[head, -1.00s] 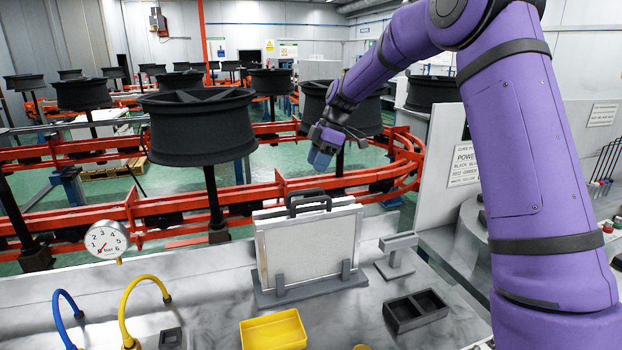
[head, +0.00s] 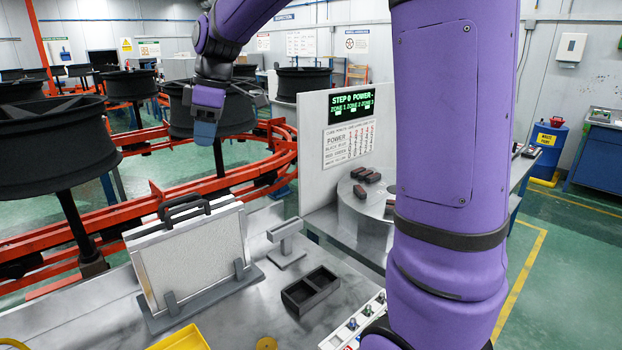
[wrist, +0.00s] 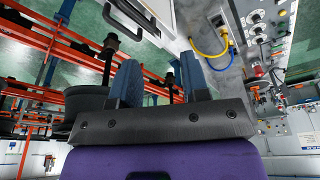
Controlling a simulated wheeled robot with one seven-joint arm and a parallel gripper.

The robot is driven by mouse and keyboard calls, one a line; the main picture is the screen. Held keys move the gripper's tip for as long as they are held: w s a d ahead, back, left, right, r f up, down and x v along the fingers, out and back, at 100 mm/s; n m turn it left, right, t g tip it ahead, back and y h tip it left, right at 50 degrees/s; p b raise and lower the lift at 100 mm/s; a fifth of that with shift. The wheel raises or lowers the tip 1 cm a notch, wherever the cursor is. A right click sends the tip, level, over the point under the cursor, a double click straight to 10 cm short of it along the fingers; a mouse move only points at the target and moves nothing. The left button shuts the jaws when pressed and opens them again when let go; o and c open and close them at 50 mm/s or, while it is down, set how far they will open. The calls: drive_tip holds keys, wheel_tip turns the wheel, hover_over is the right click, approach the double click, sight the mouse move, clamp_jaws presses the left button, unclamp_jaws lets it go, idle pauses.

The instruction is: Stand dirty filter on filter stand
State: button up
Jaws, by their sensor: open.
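A pale filter panel (head: 195,258) in a light frame stands upright in a dark grey slotted stand (head: 205,301) on the grey bench. Two dark handles (head: 183,207) show at its top edge, one behind the other; I cannot tell whether there are two panels, or how dirty they are. My gripper (head: 206,120) is above and beyond the stand in the head view, with its blue fingers hanging down. In the wrist view my gripper (wrist: 160,80) has its fingers apart with nothing between them. A dark handle (wrist: 135,12) shows at the top edge there.
A small grey T-shaped stand (head: 285,240) and a black two-compartment tray (head: 310,290) sit right of the panel. A yellow bin (head: 180,340) is in front. Black wheels (head: 45,150) on spindles and red rails (head: 150,205) lie behind the bench. A white sign board (head: 345,145) stands right.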

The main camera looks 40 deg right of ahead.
drive_tip(key=s+d+f+m+t+h, duration=0.1)
drive_tip(key=s+m, duration=0.5)
drive_tip(key=s, duration=0.8)
drive_tip(key=s+d+m+t+h, duration=0.1)
drive_tip(key=s+m, duration=0.5)
drive_tip(key=s, duration=0.8)
drive_tip(key=shift+s+d+f+t, duration=0.3)
drive_tip(key=shift+d+f+t, duration=0.1)
drive_tip(key=shift+t, duration=0.5)
